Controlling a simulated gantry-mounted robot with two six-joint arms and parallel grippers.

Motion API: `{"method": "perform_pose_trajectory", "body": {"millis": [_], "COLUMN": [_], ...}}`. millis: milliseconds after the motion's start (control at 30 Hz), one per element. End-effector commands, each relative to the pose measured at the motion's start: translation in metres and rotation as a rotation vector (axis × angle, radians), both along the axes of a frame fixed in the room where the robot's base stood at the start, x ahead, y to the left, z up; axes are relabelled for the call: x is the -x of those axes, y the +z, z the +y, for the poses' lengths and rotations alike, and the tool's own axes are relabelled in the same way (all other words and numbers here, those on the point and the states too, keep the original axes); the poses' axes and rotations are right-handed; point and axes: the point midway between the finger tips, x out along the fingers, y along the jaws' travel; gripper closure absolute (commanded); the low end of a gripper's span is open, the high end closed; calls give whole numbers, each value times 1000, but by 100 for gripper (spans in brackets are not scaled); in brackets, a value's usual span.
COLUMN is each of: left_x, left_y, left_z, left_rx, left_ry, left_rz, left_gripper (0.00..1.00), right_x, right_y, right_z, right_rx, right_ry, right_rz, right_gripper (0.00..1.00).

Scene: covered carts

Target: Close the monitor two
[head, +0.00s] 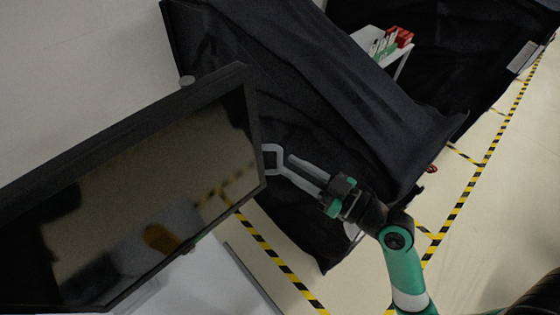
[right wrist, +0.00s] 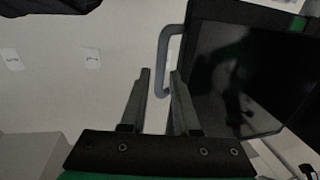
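The monitor (head: 150,205) is a large dark screen in a black frame, tilted across the left of the head view. A grey loop handle (head: 270,151) stands out from its right edge. In the right wrist view the monitor (right wrist: 250,75) is at the right and its handle (right wrist: 164,58) runs along its left edge. My right gripper (head: 287,166) is at the handle, its fingers apart. In the right wrist view the right gripper (right wrist: 159,75) is open, with the handle's lower end seen between the fingertips. Whether they touch is unclear. My left gripper is not in view.
A cart covered with black cloth (head: 340,80) stands right behind the handle and my right gripper. A white shelf with red and green boxes (head: 398,37) is farther back. Yellow-black tape (head: 470,180) marks the open floor at the right.

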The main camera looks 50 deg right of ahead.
Motion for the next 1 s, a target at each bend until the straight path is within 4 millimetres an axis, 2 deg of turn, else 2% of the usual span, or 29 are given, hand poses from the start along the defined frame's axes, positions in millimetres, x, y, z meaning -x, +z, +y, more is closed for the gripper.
{"method": "perform_pose_trajectory", "body": {"millis": [33,200,533,567,700,733,1000], "left_x": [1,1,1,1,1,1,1], "left_y": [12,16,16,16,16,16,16], "left_z": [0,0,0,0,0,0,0], "left_rx": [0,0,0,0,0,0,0], "left_ry": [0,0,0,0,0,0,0], "left_rz": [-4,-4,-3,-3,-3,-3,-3], "left_gripper": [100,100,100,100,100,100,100], "right_x": [-11,-35,-42,-42,-41,-41,-41], "right_y": [8,5,3,3,3,3,3], "right_z": [3,3,3,3,3,3,3], "right_rx": [1,0,0,0,0,0,0], "right_ry": [6,1,0,-1,0,-1,0], "right_rz": [-1,0,0,0,0,0,0], "right_gripper": [70,70,70,72,98,100,100]}}
